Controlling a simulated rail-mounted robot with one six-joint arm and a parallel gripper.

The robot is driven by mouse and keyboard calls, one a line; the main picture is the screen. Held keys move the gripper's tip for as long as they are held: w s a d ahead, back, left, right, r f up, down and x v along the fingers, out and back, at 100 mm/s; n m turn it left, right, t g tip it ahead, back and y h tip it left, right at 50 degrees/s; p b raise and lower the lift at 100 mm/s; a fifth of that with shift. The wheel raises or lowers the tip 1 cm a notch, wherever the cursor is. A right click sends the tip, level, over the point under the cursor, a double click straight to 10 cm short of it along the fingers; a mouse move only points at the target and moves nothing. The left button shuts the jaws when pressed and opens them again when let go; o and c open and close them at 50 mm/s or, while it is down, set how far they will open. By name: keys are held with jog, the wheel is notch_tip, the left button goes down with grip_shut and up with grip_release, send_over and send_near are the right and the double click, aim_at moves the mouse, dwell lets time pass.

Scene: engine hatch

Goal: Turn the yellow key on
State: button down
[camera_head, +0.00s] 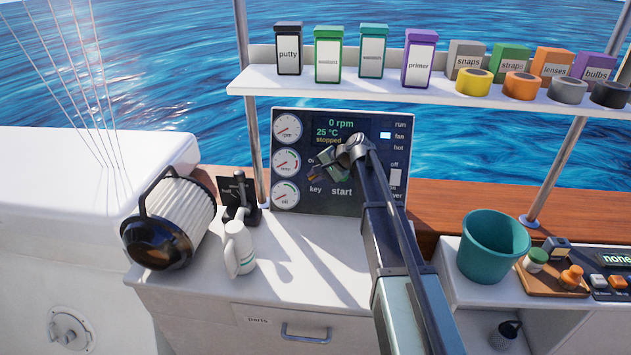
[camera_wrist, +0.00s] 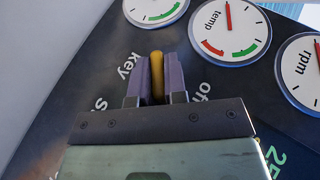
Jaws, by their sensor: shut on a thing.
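The yellow key (camera_wrist: 157,76) shows in the wrist view between the two fingers of my gripper (camera_wrist: 155,80), which is shut on it. The key stands on the dark engine panel (camera_wrist: 90,80), beside the printed words "key" and "off". In the head view my gripper (camera_head: 318,172) is at the panel (camera_head: 340,208), left of its middle and above the word "key". My arm and gripper hide the key there. The panel display (camera_head: 341,130) reads 0 rpm, 25 °C and "stopped".
A shelf (camera_head: 290,84) with boxes and tape rolls runs above the panel. A teal bucket (camera_head: 488,250) stands to the right. The counter before the panel is clear.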

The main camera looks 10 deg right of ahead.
jog(key=shift+s+f+m+t+y+b, duration=0.15)
jog(key=shift+m+t+y+b, duration=0.15)
jog(key=shift+b, duration=0.2)
jog(key=c, duration=1.2)
grip_release()
jog(key=shift+o, duration=0.2)
jog(key=shift+r, duration=0.2)
jog(key=p+v, duration=0.6)
jog(key=v, duration=0.4)
jog(key=shift+s+d, duration=0.15)
jog(key=shift+d, duration=0.25)
